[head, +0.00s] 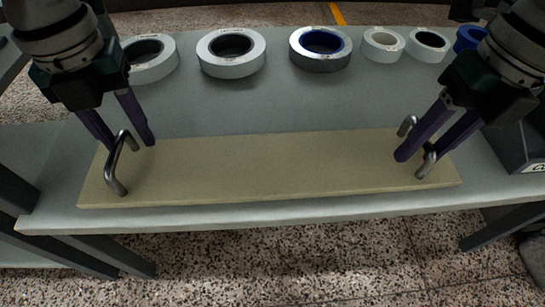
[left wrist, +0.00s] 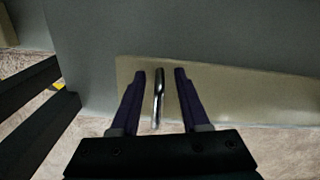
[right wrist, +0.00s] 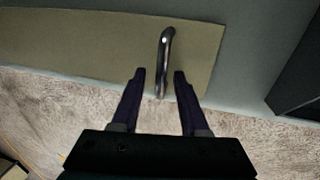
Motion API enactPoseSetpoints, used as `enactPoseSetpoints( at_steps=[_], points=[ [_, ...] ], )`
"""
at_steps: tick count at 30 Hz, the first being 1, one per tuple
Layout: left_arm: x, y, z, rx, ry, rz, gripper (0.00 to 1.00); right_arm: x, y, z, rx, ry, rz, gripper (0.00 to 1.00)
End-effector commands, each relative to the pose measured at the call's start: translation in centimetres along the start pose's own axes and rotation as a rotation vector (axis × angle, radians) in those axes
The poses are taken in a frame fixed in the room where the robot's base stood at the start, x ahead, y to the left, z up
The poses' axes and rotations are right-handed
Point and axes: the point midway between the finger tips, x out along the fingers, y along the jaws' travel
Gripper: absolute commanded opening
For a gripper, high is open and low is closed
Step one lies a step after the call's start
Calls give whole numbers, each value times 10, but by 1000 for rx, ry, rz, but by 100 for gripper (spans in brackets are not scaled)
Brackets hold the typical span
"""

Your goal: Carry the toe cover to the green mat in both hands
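The toe cover (head: 250,166) is a long flat beige board with a metal bow handle near each end. It lies on the grey table along its front edge. My left gripper (head: 128,143) is open around the left handle (head: 113,165), one finger on each side; the left wrist view shows that handle (left wrist: 158,98) between the fingers with gaps. My right gripper (head: 415,163) is open at the right handle (head: 428,160); the right wrist view shows the handle (right wrist: 165,62) between and beyond its fingertips. I see no green mat.
Several tape-like rings stand along the table's back, among them a white one (head: 208,63) and a blue-lined one (head: 303,52). A dark box (head: 522,150) stands at the right end. The table (head: 270,112) is clear between the rings and the board.

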Motion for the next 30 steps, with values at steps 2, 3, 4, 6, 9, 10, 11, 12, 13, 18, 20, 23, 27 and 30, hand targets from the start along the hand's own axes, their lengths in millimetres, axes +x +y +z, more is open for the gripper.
enactPoseSetpoints(
  at_steps=[2, 3, 4, 6, 9, 10, 11, 12, 13, 18, 20, 23, 27, 30],
  points=[
    [0, 0, 0, 0, 0, 0, 35, 0, 0, 0, 0, 0, 0, 34],
    [0, 0, 0, 0, 0, 0, 31, 0, 0, 0, 0, 0, 0, 30],
    [0, 0, 0, 0, 0, 0, 27, 0, 0, 0, 0, 0, 0, 26],
    [0, 0, 0, 0, 0, 0, 19, 0, 0, 0, 0, 0, 0, 18],
    [0, 0, 0, 0, 0, 0, 8, 0, 0, 0, 0, 0, 0, 7],
    [0, 0, 0, 0, 0, 0, 5, 0, 0, 0, 0, 0, 0, 4],
    [0, 0, 0, 0, 0, 0, 1, 0, 0, 0, 0, 0, 0, 0],
    [0, 0, 0, 0, -1, 0, 0, 0, 0, 0, 0, 0, 0, 0],
    [0, 0, 0, 0, -1, -1, 0, 0, 0, 0, 0, 0, 0, 0],
    [0, 0, 0, 0, -1, -1, 0, 0, 0, 0, 0, 0, 1, 0],
    [-1, 0, 0, 0, -1, -1, 0, 0, 0, 0, 0, 0, 1, 0],
    [-1, -1, 0, 0, -1, -2, 0, 0, 0, 0, 0, 1, 1, 0],
    [-1, -1, 0, 0, -1, -2, 0, 0, 0, 0, 0, 1, 1, 0],
    [-1, -1, 0, 0, -1, -2, 0, 0, 0, 0, 0, 1, 1, 0]
  ],
)
